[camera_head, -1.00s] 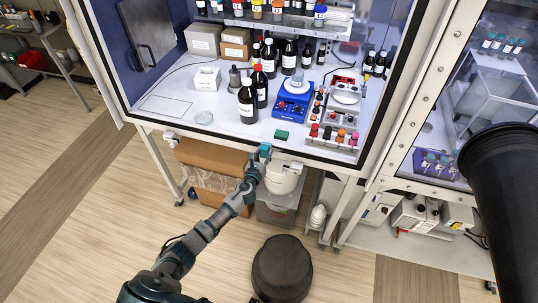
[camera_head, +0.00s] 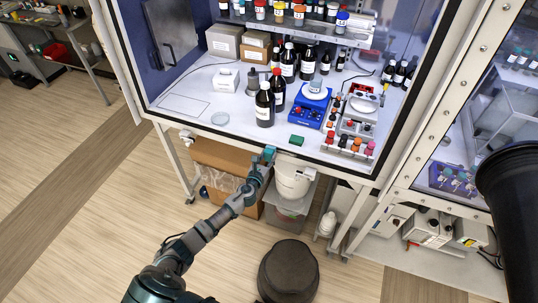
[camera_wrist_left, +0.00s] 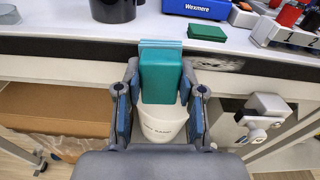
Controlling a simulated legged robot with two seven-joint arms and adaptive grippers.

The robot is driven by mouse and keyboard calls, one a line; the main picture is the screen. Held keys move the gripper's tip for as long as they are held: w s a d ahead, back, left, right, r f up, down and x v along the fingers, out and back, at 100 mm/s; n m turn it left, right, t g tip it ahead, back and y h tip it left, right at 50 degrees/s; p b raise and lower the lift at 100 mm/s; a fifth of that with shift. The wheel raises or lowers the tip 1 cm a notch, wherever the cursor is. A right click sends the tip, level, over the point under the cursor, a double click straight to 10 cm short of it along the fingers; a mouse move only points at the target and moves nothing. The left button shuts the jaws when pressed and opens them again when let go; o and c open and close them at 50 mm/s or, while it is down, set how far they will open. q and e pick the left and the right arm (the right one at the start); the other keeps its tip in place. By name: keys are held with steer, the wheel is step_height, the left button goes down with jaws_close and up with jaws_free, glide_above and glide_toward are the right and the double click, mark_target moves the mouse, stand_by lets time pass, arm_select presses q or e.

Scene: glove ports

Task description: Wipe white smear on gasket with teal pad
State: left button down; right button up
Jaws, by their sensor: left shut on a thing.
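My left gripper (camera_head: 265,160) is at the front edge of the cabinet opening, shut on a teal pad (camera_head: 269,152). In the left wrist view, the teal pad (camera_wrist_left: 161,78) sits between the two fingers (camera_wrist_left: 160,105), its lighter far end at the black gasket (camera_wrist_left: 80,47). I cannot tell whether the pad touches the gasket. A whitish smear (camera_wrist_left: 222,64) shows on the gasket, just right of the pad. In the head view the gasket (camera_head: 230,133) runs along the cabinet's lower front edge; the smear is not clear there. My right gripper is not in view.
A green block (camera_head: 297,141) lies on the bench just behind the edge. Dark bottles (camera_head: 264,105), a blue device (camera_head: 310,108) and a rack of coloured caps (camera_head: 349,143) stand farther in. A white bucket (camera_head: 293,180) is below the edge. A dark stool (camera_head: 288,270) stands on the floor.

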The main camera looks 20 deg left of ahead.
arm_select(q)
steer(key=s, duration=0.1)
steer(key=s+p, duration=0.1)
steer(key=s, duration=0.2)
steer(key=shift+d+r, duration=0.15)
steer(key=shift+r, duration=0.2)
steer(key=shift+s+p, duration=0.4)
steer(key=shift+s, duration=0.1)
steer(key=s, duration=0.3)
steer(key=shift+d+r+p, duration=0.1)
steer(key=shift+p, duration=0.3)
steer(key=shift+w+a+f+b, duration=0.15)
steer(key=shift+w+b, duration=0.3)
steer(key=shift+w, duration=1.35)
steer(key=shift+w+a+f+b, duration=0.15)
steer(key=shift+w+b, duration=0.3)
steer(key=shift+w, duration=1.3)
steer(key=shift+d, duration=0.1)
